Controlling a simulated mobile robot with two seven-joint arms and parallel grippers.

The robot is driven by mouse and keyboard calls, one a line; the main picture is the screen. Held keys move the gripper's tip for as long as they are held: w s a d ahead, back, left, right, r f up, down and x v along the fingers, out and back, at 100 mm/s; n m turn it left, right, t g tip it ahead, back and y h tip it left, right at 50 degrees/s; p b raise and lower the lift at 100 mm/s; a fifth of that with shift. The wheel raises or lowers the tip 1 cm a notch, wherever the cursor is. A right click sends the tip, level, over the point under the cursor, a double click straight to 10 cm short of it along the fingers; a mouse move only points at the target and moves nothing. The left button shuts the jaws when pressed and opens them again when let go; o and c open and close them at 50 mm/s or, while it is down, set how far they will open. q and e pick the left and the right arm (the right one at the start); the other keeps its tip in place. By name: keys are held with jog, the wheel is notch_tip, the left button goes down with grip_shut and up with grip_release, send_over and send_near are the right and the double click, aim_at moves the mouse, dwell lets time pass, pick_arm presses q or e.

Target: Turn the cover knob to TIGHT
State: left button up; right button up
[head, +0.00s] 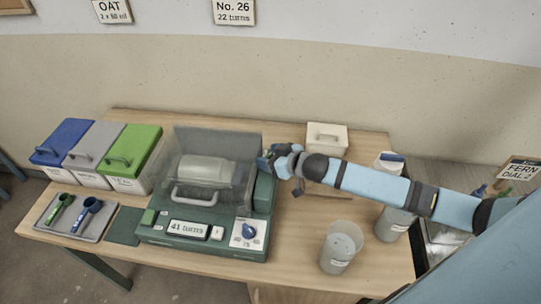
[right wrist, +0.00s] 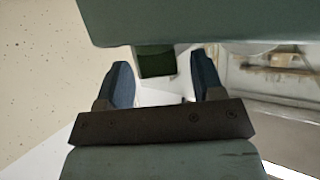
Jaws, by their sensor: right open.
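The green machine (head: 160,236) stands on the table with its clear cover (head: 213,150) down over a pale drum. A blue dial knob (head: 249,231) is on a white plate at its front right; its marks are too small to read. My right gripper (head: 266,160) is at the back right corner of the cover. In the right wrist view the gripper (right wrist: 163,82) is open, with a dark green block (right wrist: 156,61) between and beyond the fingertips. I cannot tell whether that block is the cover knob. No TIGHT label is readable. My left gripper is not in view.
Blue, grey and green lidded bins (head: 130,147) stand at left, behind a tray (head: 92,228) with two scoops. A display (head: 188,228) reads 41 turns. A grey bucket (head: 340,247) stands front right. A pale lidded box (head: 327,138) is behind my right arm.

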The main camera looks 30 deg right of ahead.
jog(key=c, duration=0.9)
jog(key=shift+a+r+m+h, duration=0.1)
jog(key=shift+a+m+h, duration=0.1)
jog(key=shift+m+h, duration=0.25)
jog(key=shift+c, duration=0.2)
jog(key=shift+m+t+h+p, duration=0.4)
jog(key=shift+m+h+p, duration=0.1)
jog(key=shift+m+h, duration=0.65)
jog(key=shift+d, duration=0.1)
jog(key=o, duration=0.9)
jog(key=shift+o, duration=0.2)
jog(key=shift+s, duration=0.1)
jog(key=b+v, duration=0.1)
jog(key=v, duration=1.2)
jog(key=shift+s+r, duration=0.15)
jog(key=shift+s, duration=0.15)
